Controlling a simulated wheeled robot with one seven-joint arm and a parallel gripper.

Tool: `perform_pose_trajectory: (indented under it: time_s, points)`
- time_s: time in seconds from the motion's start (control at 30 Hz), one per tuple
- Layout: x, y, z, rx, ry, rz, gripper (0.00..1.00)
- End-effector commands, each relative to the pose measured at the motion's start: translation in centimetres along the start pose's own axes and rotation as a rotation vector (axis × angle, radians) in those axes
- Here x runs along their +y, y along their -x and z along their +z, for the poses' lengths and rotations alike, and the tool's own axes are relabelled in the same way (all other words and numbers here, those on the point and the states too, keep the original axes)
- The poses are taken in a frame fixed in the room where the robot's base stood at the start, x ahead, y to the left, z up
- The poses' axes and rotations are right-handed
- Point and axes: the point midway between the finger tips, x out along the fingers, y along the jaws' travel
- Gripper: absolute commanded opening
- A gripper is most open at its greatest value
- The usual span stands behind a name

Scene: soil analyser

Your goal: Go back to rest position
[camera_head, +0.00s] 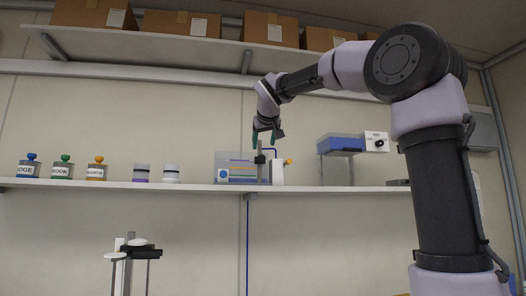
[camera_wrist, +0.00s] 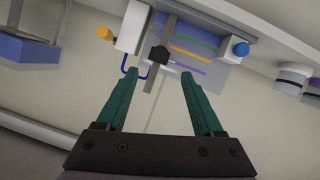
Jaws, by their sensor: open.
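My gripper (camera_head: 268,136) is raised in front of the soil analyser (camera_head: 243,173) on the middle shelf. In the wrist view, my gripper (camera_wrist: 160,75) has its two green fingers apart, with nothing held between them. The analyser (camera_wrist: 215,60) shows beyond the fingertips, with coloured stripes, a blue knob and a white block with an orange knob. A dark clamp on a grey rod (camera_wrist: 158,56) stands at the analyser and appears between the fingers, apart from them as far as I can tell. My arm reaches in from the right, bent at the elbow.
A blue-topped stand (camera_head: 340,144) is at right. Cardboard boxes (camera_head: 180,22) line the upper shelf. A stand (camera_head: 133,250) is below left.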

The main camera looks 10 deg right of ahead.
Motion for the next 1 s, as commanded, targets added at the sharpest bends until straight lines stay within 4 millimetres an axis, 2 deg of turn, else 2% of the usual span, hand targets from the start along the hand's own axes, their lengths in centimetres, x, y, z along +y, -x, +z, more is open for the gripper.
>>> perform_pose_trajectory:
  time_s: [0.2, 0.77, 0.87, 0.97, 1.0]
  points:
    - [0.1, 1.5, 0.0, 0.0, 0.0, 0.001, 0.69]
    - [0.1, 1.6, 0.4, -0.006, -0.003, 0.0, 0.69]
    - [0.8, 2.1, 2.7, -0.045, -0.028, -0.011, 0.69]
    - [1.7, 3.5, 7.8, -0.126, -0.084, -0.037, 0.69]
    - [2.0, 4.2, 10.5, -0.169, -0.117, -0.05, 0.69]
